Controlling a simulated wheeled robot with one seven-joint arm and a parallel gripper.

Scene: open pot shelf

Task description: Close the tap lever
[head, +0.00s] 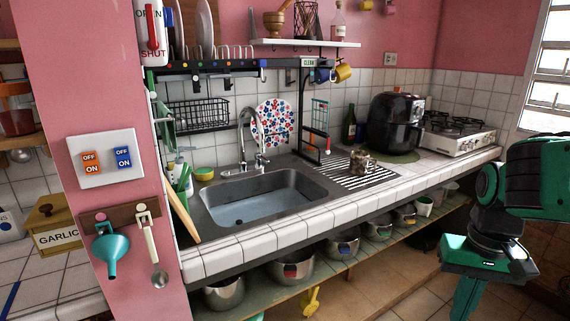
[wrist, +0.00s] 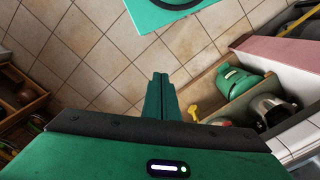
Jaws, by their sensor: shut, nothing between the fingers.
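The chrome tap (head: 241,135) stands behind the sink (head: 282,211), with its tall spout curving over the basin. Its small lever (head: 261,160) is by the right side of the tap base; its exact setting is too small to tell. The basin looks bluish inside, and I cannot make out a stream of water. My gripper (head: 466,302) is at the right of the head view, in front of the counter and well away from the tap. In the wrist view my gripper's green fingers (wrist: 160,78) are together and empty, above the tiled floor. The tap is outside the wrist view.
A tiled counter edge (head: 345,215) runs before the sink. A dish rack (head: 203,67) stands over the sink. A black air fryer (head: 396,122) and a stove (head: 458,134) are to the right. Pots (head: 292,270) stand on the open lower shelf. The floor in front is clear.

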